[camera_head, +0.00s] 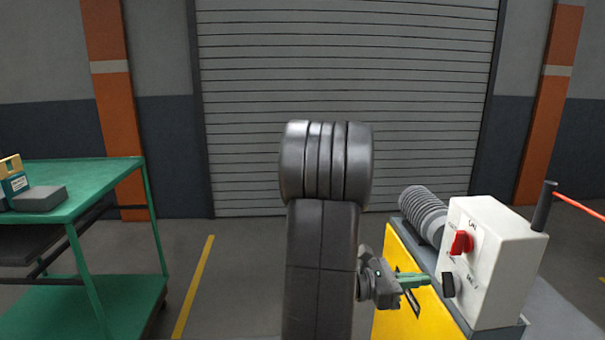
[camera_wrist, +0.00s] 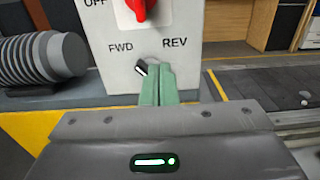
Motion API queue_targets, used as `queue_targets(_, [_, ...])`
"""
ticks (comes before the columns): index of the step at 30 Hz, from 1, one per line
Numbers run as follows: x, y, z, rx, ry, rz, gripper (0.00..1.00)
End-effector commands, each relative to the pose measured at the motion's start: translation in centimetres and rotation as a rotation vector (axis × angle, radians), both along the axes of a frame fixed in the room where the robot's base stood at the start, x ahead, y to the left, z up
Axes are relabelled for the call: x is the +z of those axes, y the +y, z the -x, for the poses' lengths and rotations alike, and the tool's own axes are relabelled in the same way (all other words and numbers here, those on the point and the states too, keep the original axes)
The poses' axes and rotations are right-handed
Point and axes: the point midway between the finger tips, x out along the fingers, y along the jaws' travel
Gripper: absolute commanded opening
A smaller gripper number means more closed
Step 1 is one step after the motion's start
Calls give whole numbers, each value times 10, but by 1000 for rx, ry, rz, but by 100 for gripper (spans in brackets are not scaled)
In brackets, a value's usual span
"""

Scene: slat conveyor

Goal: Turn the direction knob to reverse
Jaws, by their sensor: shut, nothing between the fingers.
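The white control box (camera_head: 492,262) stands at the right, and its front face also fills the top of the wrist view (camera_wrist: 185,85). Its black direction knob (camera_head: 448,284) sits low on that face. In the wrist view the knob (camera_wrist: 140,68) tilts up and left towards the FWD label, with REV to the right. My gripper (camera_head: 414,280) is shut and empty, its green fingers pointing at the box. In the wrist view the fingertips (camera_wrist: 158,70) are just right of the knob and hide part of it; I cannot tell whether they touch.
A red switch (camera_head: 461,243) sits above the knob. A grey ribbed cylinder (camera_head: 423,213) stands left of the box, above a yellow panel (camera_head: 402,290). A green cart (camera_head: 95,190) is at the far left. Open floor lies between it and my arm.

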Motion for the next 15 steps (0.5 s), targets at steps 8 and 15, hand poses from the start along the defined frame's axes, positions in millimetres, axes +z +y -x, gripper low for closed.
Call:
queue_targets(8, [0,2,0,-1,0,0,0])
queue_targets(15, [4,4,-3,0,-86,-7,0])
